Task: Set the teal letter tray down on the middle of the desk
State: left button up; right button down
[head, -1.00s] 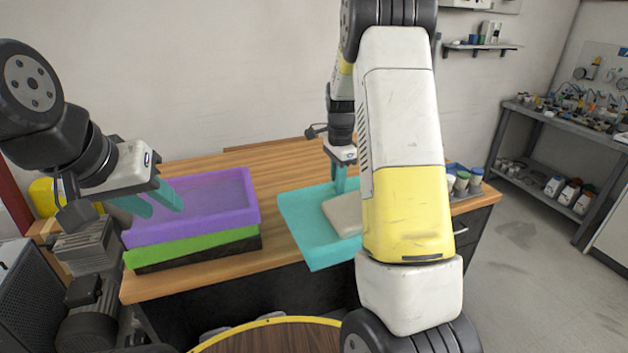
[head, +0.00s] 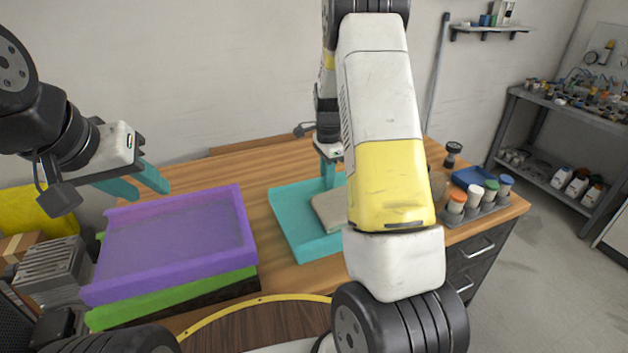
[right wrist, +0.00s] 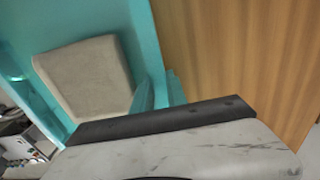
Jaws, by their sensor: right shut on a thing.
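The teal letter tray (head: 290,229) is over the middle of the desk, right of the tray stack, with a beige block-like item (head: 329,212) in it. My right gripper (head: 328,176) is shut on the tray's far wall. The right wrist view shows the teal wall (right wrist: 146,38) at the fingers, with the beige item inside. I cannot tell whether the tray touches the desk. My right arm hides its right part. My left gripper (head: 136,184) is open and empty above the back left of the purple tray (head: 180,243).
The purple tray lies on a green tray (head: 190,294), with a dark one below, on the left of the wooden desk (head: 268,277). Bare wood lies between stack and teal tray.

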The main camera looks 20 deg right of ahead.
jog(key=shift+f, duration=2.15)
jog(key=c, duration=1.3)
grip_release()
jog(key=shift+f, duration=0.1)
